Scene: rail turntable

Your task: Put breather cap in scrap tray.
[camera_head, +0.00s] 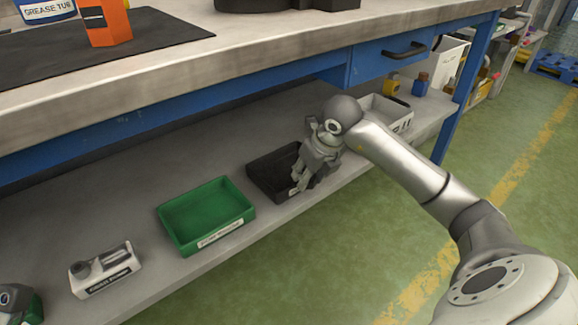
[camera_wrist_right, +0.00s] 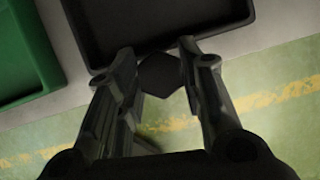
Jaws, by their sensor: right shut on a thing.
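My right gripper (camera_head: 299,188) reaches in from the right, over the black tray (camera_head: 262,177) on the lower shelf. In the right wrist view its fingers (camera_wrist_right: 154,62) are shut on a small dark hexagonal piece, which looks like the breather cap (camera_wrist_right: 160,75). The cap is at the near edge of the black tray (camera_wrist_right: 130,38) in that view; I cannot tell how high above it. In the head view the gripper hides the cap.
A green tray (camera_head: 166,222) sits left of the black one, then a white labelled holder (camera_head: 104,280) with grey parts. A grey bin (camera_head: 400,122) stands beyond my arm. The steel benchtop (camera_head: 230,53) overhangs the shelf, with a blue drawer (camera_head: 370,62) beneath.

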